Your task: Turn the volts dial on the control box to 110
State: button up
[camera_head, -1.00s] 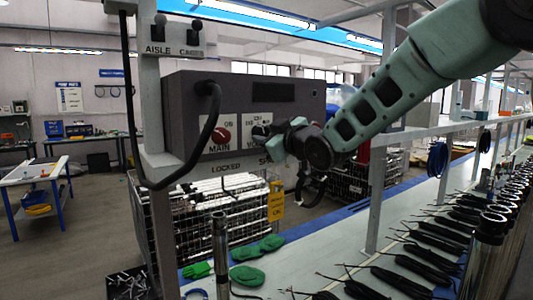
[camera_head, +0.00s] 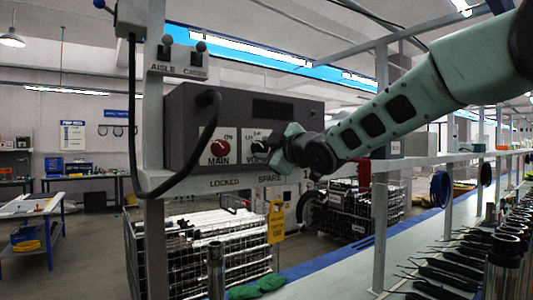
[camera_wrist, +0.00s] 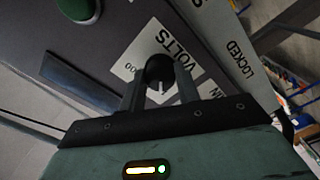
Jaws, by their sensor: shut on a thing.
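The control box (camera_head: 185,130) is a dark grey case on a post, with a red MAIN knob (camera_head: 219,148) on a white plate at its left. The volts dial (camera_wrist: 159,68) is a black knob on a white plate marked VOLTS in the wrist view. My gripper (camera_wrist: 160,88) has its two fingers on either side of the dial and is shut on it. In the head view my gripper (camera_head: 283,147) reaches the box from the right and hides part of the dial and its plate. A "00" shows beside the dial; which mark it points to is unclear.
A black cable (camera_head: 206,135) loops from the box front down the post. AISLE and CAGES switches (camera_head: 182,52) sit above it. A green button (camera_wrist: 78,8) is near the dial. Wire cages (camera_head: 215,250) stand below and behind.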

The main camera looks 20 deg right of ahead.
jog(key=o, duration=1)
jog(key=shift+s, duration=0.1)
jog(key=p+v, duration=0.6)
jog(key=v, duration=1.1)
jog(key=shift+s+r, duration=0.1)
